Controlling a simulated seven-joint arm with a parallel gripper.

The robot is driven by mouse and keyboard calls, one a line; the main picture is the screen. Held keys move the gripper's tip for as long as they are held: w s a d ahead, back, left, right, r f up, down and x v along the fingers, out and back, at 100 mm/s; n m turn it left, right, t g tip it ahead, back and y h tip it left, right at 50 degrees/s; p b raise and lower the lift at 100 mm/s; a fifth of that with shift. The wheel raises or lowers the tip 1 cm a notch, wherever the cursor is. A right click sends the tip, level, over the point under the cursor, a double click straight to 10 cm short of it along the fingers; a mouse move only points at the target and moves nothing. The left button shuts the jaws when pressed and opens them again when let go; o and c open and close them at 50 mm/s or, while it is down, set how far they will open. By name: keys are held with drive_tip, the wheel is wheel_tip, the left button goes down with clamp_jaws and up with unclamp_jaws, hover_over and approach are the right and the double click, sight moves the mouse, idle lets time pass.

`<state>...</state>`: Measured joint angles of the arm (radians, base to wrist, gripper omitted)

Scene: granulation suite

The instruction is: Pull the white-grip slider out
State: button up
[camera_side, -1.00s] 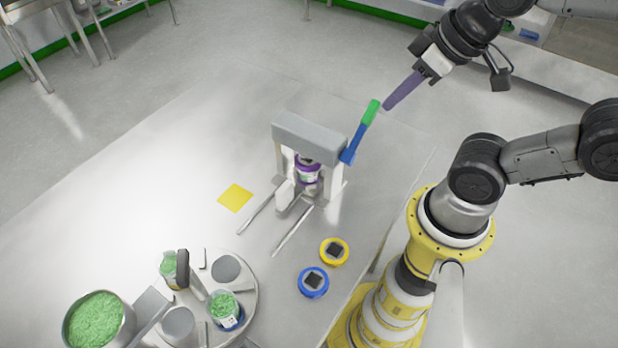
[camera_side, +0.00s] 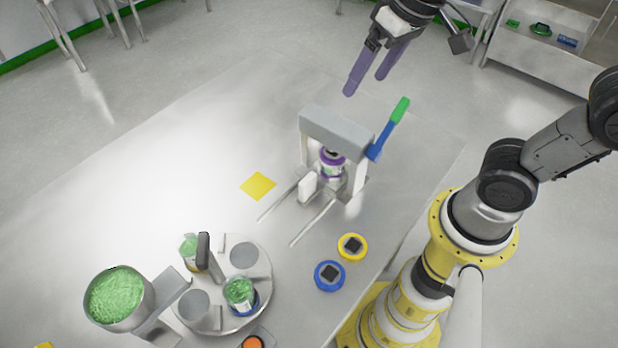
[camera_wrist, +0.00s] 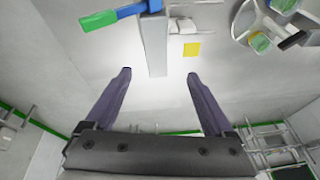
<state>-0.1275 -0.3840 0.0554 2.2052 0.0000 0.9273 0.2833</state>
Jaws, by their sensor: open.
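The slider's white grip (camera_side: 307,187) stands at the front of a grey press frame (camera_side: 336,128), between two thin rails reaching toward the lower left. A purple-and-white jar (camera_side: 332,162) sits under the frame, just behind the grip. In the wrist view a white piece, apparently the grip (camera_wrist: 186,26), shows beside the frame's top bar (camera_wrist: 157,45). My gripper (camera_side: 365,85) is open and empty, its two purple fingers above and behind the press, apart from the grip. Both fingers (camera_wrist: 158,75) also show in the wrist view. The slider's inner part is hidden under the frame.
A blue lever with a green handle (camera_side: 399,112) rises at the press's right side. Yellow (camera_side: 352,247) and blue (camera_side: 329,276) round pieces lie in front. A turntable (camera_side: 258,262) with green-filled jars stands lower left. A yellow square (camera_side: 258,186) lies left of the rails.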

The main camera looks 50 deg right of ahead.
drive_tip(key=w+a+f+g, duration=0.2)
drive_tip(key=w+a+f, duration=0.4)
drive_tip(key=n+g, duration=0.2)
hover_over(308, 178)
wheel_tip(308, 178, down, 4)
wheel_tip(308, 178, down, 14)
drive_tip(key=shift+r, duration=0.15)
clamp_jaws()
